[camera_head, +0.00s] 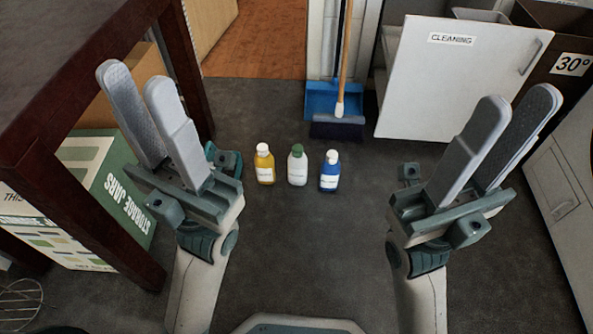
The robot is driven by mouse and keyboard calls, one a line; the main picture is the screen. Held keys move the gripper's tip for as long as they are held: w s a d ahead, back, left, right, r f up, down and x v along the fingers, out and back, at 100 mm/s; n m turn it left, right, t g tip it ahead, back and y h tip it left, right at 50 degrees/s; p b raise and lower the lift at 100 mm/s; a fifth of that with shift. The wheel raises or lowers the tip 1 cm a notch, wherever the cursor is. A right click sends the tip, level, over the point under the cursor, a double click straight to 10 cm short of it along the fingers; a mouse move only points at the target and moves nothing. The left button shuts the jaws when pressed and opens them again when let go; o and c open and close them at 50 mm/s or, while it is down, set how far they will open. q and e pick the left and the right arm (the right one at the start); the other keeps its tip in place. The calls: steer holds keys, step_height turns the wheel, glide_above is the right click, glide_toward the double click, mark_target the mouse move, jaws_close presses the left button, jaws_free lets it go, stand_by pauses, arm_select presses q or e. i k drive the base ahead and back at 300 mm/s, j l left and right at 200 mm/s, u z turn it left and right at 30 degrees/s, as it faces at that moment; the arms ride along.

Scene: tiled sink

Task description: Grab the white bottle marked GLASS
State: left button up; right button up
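A white bottle with a green cap (297,169) stands upright on the dark floor, in the middle of a row of three. A yellow bottle with a white cap (265,168) stands just left of it, and a blue bottle with a white cap (329,175) just right. The print on their labels is too small to read. My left gripper (137,80) is raised at the left, its fingers apart and empty. My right gripper (517,98) is raised at the right, also open and empty. Neither touches a bottle.
A dark wooden table (55,85) and a STORAGE JARS box (120,200) are at the left. A blue dustpan (325,100) and broom (337,128) are behind the bottles. A white CLEANING door (455,85) stands at the right. The floor around and before the bottles is clear.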

mark_target(298, 159)
steer(key=i+l+u, duration=0.15)
steer(key=i+l, duration=0.2)
steer(key=i+l+u, duration=0.35)
steer(key=i+l, duration=0.2)
steer(key=l, duration=0.25)
steer(key=i+l+u, duration=0.15)
steer(key=l, duration=0.3)
steer(key=i, duration=0.1)
